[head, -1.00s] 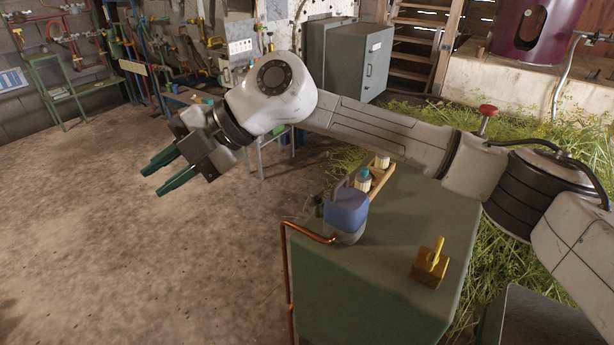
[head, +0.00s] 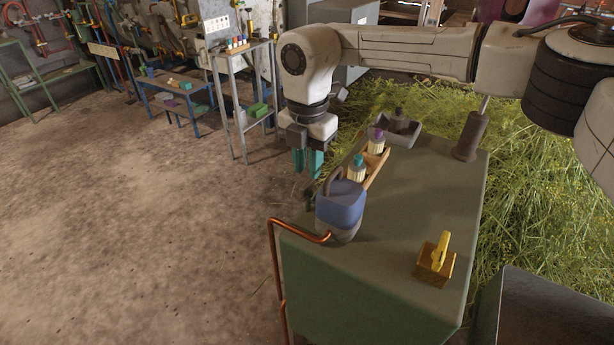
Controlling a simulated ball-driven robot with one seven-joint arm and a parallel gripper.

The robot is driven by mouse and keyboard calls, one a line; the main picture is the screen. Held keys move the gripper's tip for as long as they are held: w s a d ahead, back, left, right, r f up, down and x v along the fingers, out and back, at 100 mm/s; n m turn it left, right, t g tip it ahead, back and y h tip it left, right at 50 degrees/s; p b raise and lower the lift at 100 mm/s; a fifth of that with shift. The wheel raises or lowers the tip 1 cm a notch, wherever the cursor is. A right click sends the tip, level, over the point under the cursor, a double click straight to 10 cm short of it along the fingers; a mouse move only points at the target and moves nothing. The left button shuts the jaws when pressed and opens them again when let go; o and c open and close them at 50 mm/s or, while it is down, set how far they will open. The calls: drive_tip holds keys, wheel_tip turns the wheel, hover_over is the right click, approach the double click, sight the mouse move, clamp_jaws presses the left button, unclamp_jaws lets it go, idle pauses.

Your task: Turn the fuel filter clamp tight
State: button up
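A yellow lever (head: 441,250) stands on a brass-coloured block (head: 435,268) on the green bench (head: 390,265). A blue, rounded vessel with a dark handle (head: 340,205) stands near the bench's left edge, with a copper pipe (head: 300,230) beside it. I cannot tell which part is the fuel filter clamp; no label shows. My gripper (head: 308,165) points down, its two teal fingers apart with nothing between them. It is beyond the blue vessel, just off the bench's far left side, well away from the yellow lever.
A wooden rack (head: 376,168) holds bottles with teal and purple caps near my gripper. Behind it are a grey tray (head: 402,128) and a dark post (head: 470,135). Open floor (head: 140,230) lies left; a dark box edge (head: 545,310) is front right.

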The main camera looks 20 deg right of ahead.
sight(307, 183)
drive_tip(key=shift+f, duration=2.05)
clamp_jaws()
